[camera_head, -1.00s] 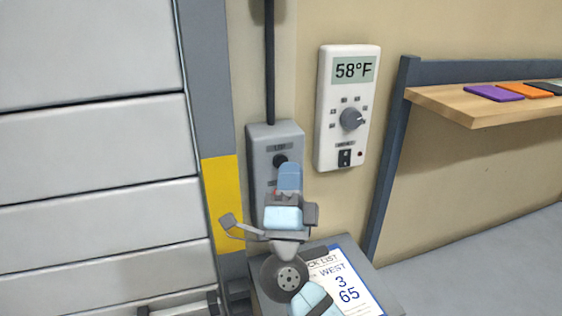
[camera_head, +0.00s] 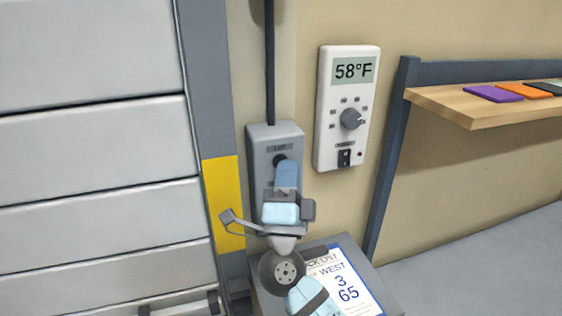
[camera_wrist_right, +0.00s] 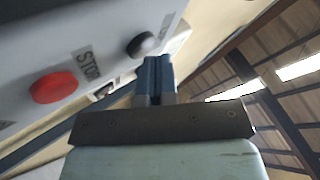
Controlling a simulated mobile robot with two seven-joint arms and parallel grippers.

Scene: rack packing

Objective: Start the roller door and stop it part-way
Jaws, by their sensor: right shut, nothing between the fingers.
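The roller door (camera_head: 90,150) fills the left of the head view as pale grey horizontal slats. A grey control box (camera_head: 260,140) is on the wall beside it. My right gripper (camera_head: 287,164) is shut and empty in front of the box, its tips just below the black upper button (camera_head: 280,160). In the wrist view the fingertips (camera_wrist_right: 154,62) are close to the black button (camera_wrist_right: 141,44); contact is unclear. The red button (camera_wrist_right: 54,87) by the STOP label (camera_wrist_right: 88,62) shows clear of the fingers there, but my gripper hides it in the head view. My left gripper is out of view.
A white thermostat (camera_head: 328,120) reading 58°F is on the wall right of the box. A wooden shelf (camera_head: 450,98) holds purple, orange and dark flat items. Below my wrist, a pick-list sheet (camera_head: 345,275) lies on a grey surface. A yellow-marked door post (camera_head: 222,190) stands left of the box.

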